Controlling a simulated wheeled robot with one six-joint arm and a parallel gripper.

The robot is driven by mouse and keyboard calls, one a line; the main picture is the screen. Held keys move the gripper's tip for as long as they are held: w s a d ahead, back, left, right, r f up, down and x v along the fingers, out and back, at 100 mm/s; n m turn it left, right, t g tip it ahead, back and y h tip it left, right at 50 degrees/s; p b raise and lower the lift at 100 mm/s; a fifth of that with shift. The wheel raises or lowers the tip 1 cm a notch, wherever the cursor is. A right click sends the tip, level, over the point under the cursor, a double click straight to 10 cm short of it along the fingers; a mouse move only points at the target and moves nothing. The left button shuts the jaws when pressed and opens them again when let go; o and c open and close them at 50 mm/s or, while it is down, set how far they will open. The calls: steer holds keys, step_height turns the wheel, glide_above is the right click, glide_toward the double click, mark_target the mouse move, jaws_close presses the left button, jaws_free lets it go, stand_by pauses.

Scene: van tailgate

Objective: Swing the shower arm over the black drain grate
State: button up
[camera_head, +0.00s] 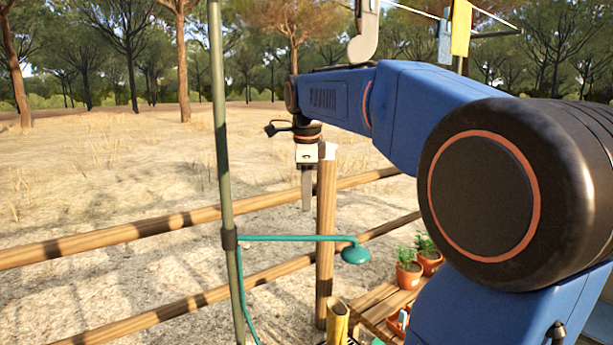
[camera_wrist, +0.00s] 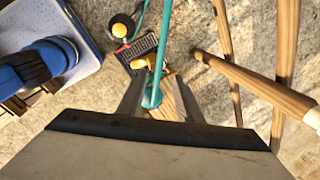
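The teal shower arm (camera_head: 290,238) juts right from a green pole (camera_head: 222,170) and ends in a round shower head (camera_head: 355,253). My gripper (camera_head: 306,208) points down above the middle of the arm in the head view. In the wrist view, the shower arm (camera_wrist: 160,45) runs down the picture to between my fingers (camera_wrist: 158,100). The fingers stand apart, and no grip on the arm shows. The black drain grate (camera_wrist: 147,47) lies on the ground beside the arm in the wrist view. The shower head is not clearly over it.
A wooden post (camera_head: 326,220) and fence rails (camera_head: 110,235) stand close behind the gripper. A yellow object (camera_head: 338,322) stands low in front of the post.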

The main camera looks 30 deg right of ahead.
steer(key=shift+s+a+r, duration=0.1)
steer(key=shift+s+r, duration=0.05)
steer(key=shift+r, duration=0.75)
steer(key=shift+s+a+r, duration=0.1)
steer(key=shift+s+r, duration=0.05)
steer(key=shift+r, duration=0.7)
steer(key=shift+s+a+r, duration=0.1)
steer(key=shift+s+r, duration=0.05)
steer(key=shift+r, duration=0.75)
steer(key=s+a+f+n+t, duration=0.1)
steer(key=s+a+f+n, duration=0.3)
steer(key=s+f+n, duration=0.3)
steer(key=s+a+f+n+t, duration=0.1)
steer(key=s+a+f+n, duration=0.3)
steer(key=s+f+n, duration=0.4)
steer(key=s+a+f+n+t+y, duration=0.1)
steer(key=s+a+f+n, duration=0.3)
steer(key=s+f+n, duration=0.4)
step_height(320, 180, down, 5)
steer(key=shift+a+r+n, duration=0.1)
steer(key=shift+a+n, duration=0.3)
steer(key=shift+n, duration=0.4)
